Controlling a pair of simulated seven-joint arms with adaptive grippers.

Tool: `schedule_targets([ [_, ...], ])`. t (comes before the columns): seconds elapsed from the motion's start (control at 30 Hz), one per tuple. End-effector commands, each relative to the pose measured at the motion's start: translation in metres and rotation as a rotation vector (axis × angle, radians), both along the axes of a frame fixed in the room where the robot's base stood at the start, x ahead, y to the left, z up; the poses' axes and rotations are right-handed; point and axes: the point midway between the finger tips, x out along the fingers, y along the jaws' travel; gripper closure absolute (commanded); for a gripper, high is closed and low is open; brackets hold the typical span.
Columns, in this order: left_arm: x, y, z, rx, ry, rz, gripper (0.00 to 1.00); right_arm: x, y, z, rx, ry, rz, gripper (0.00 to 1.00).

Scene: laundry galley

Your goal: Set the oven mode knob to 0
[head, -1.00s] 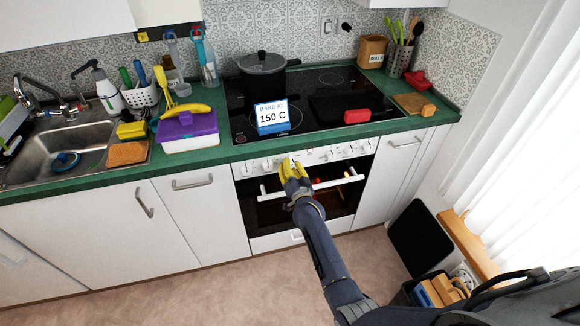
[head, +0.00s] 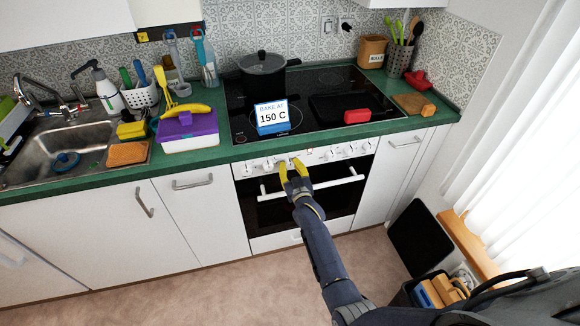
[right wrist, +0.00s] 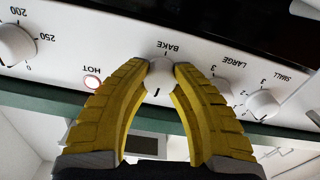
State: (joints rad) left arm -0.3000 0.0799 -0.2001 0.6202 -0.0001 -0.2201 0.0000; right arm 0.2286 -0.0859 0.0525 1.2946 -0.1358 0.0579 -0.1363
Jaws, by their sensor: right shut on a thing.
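The oven (head: 300,205) is under the black hob, with a white control panel carrying a row of knobs. My right gripper (head: 292,164), with yellow fingers, is at the panel. In the right wrist view its fingertips (right wrist: 160,68) are shut on the white mode knob (right wrist: 160,80), one on each side. That view is upside down, with the word BAKE beside the knob. A dark mark on the knob lies on the side away from BAKE. I see no 0 label by this knob. The oven window is dark. My left gripper is not in view.
The HOT lamp (right wrist: 92,82) and a temperature knob (right wrist: 15,44) flank the mode knob; hob knobs (right wrist: 262,103) are on the other side. The oven door handle (head: 325,186) sticks out below. A BAKE AT 150 C sign (head: 272,117) and a pot (head: 262,75) stand on the hob.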

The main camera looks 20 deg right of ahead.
Motion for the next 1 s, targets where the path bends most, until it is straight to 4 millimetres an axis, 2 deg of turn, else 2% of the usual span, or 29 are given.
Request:
schedule_targets([
  [0.7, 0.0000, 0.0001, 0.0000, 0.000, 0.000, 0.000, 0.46, 0.0009, -0.0008, 0.0024, -0.065, -0.003, -0.001, 1.00],
  [0.73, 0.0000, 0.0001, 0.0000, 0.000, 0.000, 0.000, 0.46, 0.0009, -0.0008, 0.0025, -0.065, -0.004, -0.001, 0.73],
  [1.0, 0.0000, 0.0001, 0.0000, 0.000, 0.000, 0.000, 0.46, 0.0005, -0.0001, 0.0013, -0.064, 0.000, -0.001, 0.44],
])
